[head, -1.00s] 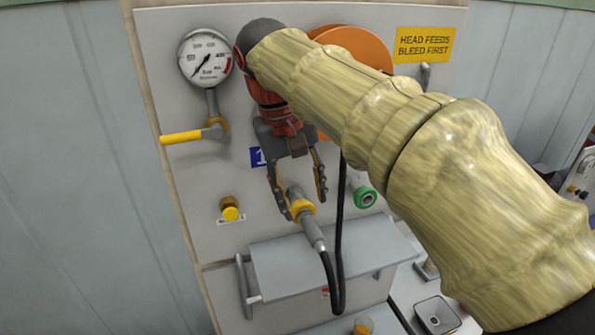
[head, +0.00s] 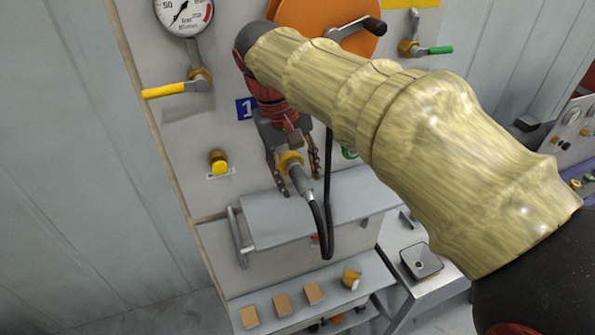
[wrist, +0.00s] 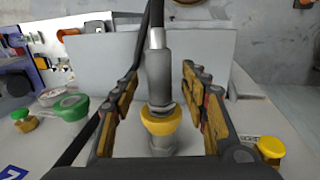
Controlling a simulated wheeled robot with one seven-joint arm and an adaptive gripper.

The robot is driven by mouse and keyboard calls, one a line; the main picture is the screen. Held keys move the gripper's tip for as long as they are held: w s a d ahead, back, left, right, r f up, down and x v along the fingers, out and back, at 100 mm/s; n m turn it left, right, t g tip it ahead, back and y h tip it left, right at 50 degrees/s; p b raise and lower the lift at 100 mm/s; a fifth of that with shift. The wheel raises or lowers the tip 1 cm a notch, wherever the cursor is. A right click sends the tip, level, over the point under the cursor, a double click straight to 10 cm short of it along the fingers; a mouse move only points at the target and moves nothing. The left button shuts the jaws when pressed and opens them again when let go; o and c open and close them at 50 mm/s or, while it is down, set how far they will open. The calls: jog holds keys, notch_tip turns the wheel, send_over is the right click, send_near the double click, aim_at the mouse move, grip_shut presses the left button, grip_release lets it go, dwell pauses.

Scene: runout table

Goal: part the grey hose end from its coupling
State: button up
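The grey hose end (head: 300,181) points out of the panel, with a black hose running from its outer tip. It also shows in the wrist view (wrist: 159,75). A yellow collar (wrist: 161,121) sits around its base, against the grey coupling (wrist: 161,145) on the panel. In the head view the coupling is largely hidden by my gripper (head: 299,182). My gripper is open, one finger on each side of the hose end and collar. The wrist view shows gaps between both fingers and the hose end, so nothing is held.
A grey shelf (head: 345,198) juts out just below the hose end. The black hose (head: 328,215) loops down beside my fingers. A yellow knob (head: 218,161) is left and a green-ringed port (wrist: 70,108) is beside the coupling. A gauge (head: 184,15) and yellow-handled valve (head: 165,91) are upper left.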

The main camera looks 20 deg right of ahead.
aim_at(311, 198)
jog(key=shift+c, duration=1.2)
grip_shut()
jog(key=shift+s+f+b, duration=0.2)
jog(key=shift+s+b, duration=0.1)
jog(key=shift+s+f, duration=0.15)
jog(key=shift+s, duration=0.1)
jog(key=shift+s+r+b, duration=0.25)
jog(key=shift+s+b, duration=0.05)
jog(key=shift+s, duration=1.1)
jog(key=shift+f, duration=0.15)
jog(key=shift+s+b, duration=0.6)
jog(key=shift+s, duration=0.65)
jog(key=shift+w, duration=0.1)
